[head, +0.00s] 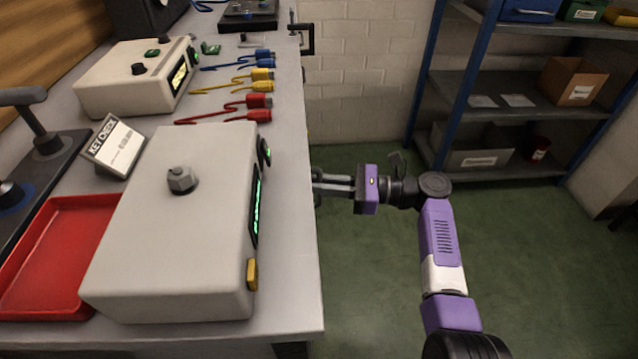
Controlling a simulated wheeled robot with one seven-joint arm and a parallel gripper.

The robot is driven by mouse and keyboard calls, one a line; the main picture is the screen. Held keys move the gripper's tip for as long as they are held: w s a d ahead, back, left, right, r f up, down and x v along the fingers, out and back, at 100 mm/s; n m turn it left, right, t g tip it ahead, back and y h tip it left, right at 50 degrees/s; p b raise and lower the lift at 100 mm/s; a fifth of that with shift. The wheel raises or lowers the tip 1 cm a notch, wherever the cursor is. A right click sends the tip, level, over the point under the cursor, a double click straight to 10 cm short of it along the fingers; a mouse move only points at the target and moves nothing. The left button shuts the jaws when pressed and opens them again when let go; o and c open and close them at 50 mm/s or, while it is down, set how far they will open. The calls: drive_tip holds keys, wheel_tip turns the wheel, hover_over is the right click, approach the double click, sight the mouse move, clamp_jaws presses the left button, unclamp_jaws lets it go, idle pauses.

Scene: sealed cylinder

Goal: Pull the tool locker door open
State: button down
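I cannot make out a tool locker or its door in the head view; the face below the bench edge is hidden from this angle. My gripper (322,186) is at the right edge of the grey workbench (292,200), pointing left with its fingers close to that edge. The fingertips are small and dark against the edge, so I cannot tell whether they are open, shut or touching something. My purple and white arm comes up from the lower right.
A large beige box (200,230) with a hex knob, a red tray (60,250) and a key check sign (114,145) are on the bench. Coloured cables lie further back. A blue-framed shelf (490,100) stands back right. Green floor (365,270) is clear between.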

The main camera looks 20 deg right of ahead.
drive_tip(key=s+d+m+t+h+p, duration=0.75)
drive_tip(key=s+d+p, duration=0.6)
drive_tip(key=p, duration=0.35)
drive_tip(key=s+d+m+h+p, duration=0.1)
drive_tip(key=s+m+h+p, duration=0.1)
drive_tip(key=s+h, duration=0.4)
drive_tip(key=s+d+m+t+h+p, duration=0.1)
drive_tip(key=s+m+h, duration=0.4)
drive_tip(key=s, duration=1.1)
drive_tip(key=shift+d+h+p, duration=0.35)
drive_tip(key=shift+d+p, duration=0.45)
